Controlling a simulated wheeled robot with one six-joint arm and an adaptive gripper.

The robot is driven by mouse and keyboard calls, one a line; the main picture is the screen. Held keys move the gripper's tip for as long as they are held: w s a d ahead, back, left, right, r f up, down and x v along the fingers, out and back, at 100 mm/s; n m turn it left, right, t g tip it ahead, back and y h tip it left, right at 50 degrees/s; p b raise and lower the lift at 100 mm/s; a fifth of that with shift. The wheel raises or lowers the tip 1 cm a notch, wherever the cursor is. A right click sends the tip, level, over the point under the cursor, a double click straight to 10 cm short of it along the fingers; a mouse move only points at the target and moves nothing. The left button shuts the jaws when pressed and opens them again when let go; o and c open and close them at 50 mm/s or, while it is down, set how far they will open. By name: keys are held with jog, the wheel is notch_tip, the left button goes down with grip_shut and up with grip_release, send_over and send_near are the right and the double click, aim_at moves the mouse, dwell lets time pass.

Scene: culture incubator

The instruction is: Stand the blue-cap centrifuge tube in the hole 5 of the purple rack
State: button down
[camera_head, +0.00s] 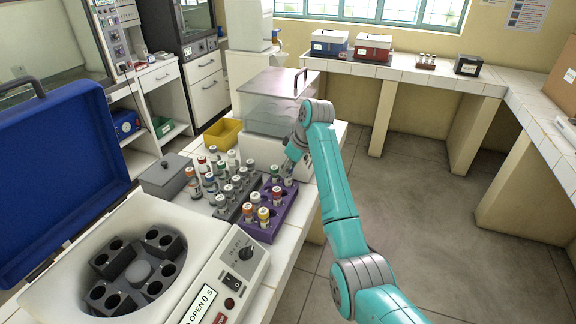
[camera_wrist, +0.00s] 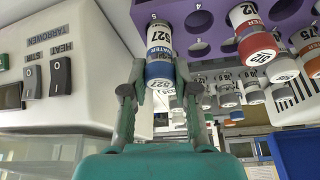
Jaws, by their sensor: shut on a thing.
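The blue-cap tube (camera_wrist: 158,40) has a white label reading 521. In the wrist view, which shows the scene upside down, its blue cap (camera_wrist: 159,71) is between the fingers of my gripper (camera_wrist: 160,80), which is shut on it. The tube is upright, at the purple rack (camera_wrist: 206,46) beside the mark 5; its lower end is not visible, so I cannot tell how deep it sits. In the head view my gripper (camera_head: 291,163) is at the far right corner of the purple rack (camera_head: 262,233), and my arm partly hides that spot.
Other capped tubes stand in the purple rack, including a red-capped one (camera_wrist: 256,45) near the held tube. A grey rack of tubes (camera_head: 222,212) stands beside it. An open centrifuge (camera_head: 215,235) is in front, a white machine with a clear lid (camera_head: 265,100) behind, and a yellow bin (camera_head: 222,134) at the back.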

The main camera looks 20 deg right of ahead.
jog(key=shift+f, duration=0.45)
jog(key=shift+c, duration=2.4)
grip_release()
jog(key=shift+r, duration=0.1)
jog(key=shift+r, duration=3.7)
